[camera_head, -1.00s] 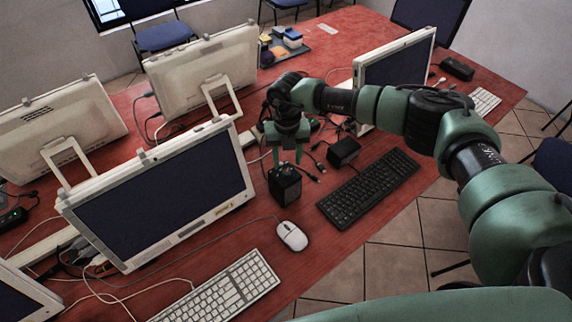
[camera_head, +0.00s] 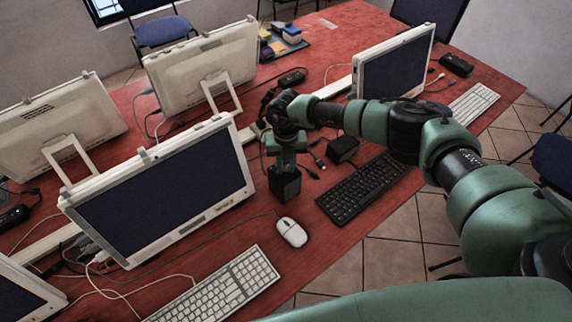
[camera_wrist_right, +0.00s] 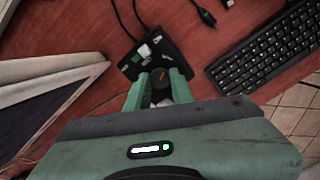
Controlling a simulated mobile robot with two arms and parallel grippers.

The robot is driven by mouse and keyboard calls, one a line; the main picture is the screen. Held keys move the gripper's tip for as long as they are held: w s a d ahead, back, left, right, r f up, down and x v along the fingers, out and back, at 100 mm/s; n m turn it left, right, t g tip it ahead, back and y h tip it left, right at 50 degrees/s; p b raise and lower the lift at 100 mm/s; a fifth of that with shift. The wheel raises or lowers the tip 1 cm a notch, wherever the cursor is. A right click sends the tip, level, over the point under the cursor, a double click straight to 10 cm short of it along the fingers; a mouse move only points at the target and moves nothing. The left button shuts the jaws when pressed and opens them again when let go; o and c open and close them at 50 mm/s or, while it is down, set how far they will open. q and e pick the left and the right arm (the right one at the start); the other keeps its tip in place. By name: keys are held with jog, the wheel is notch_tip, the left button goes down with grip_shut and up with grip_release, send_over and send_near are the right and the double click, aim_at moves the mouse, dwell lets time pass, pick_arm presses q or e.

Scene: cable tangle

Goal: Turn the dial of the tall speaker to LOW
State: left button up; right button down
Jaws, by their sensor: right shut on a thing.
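The tall speaker (camera_head: 285,187) is a black upright box on the red table, between a white-framed monitor and the black keyboard. In the right wrist view its top face (camera_wrist_right: 142,66) carries small white and green labels and a round dark dial (camera_wrist_right: 160,80) with an orange mark. My right gripper (camera_head: 287,168) points down at the speaker's top. In the right wrist view its two green fingers (camera_wrist_right: 160,84) are shut on the dial, one on each side. The label that the mark points to is too small to read. My left gripper is not in view.
A lower black box (camera_head: 343,149) stands just behind right of the speaker, with loose cables around it. A black keyboard (camera_head: 362,187) lies to the right and a white mouse (camera_head: 292,232) in front. A monitor (camera_head: 165,195) stands close on the left.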

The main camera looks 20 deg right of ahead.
jog(key=shift+f+n+b, duration=0.15)
jog(key=shift+n+b, duration=0.65)
jog(key=shift+b, duration=0.15)
jog(key=n+b, duration=1.4)
jog(key=shift+b, duration=0.4)
jog(key=n+b, duration=0.3)
jog(key=n, duration=0.1)
jog(key=shift+n+b, duration=0.3)
jog(key=shift+n, duration=0.1)
jog(key=shift+n+b, duration=0.95)
jog(key=shift+n, duration=0.65)
jog(key=shift+r+n, duration=0.2)
jog(key=shift+n, duration=0.1)
jog(key=c, duration=1.2)
grip_release()
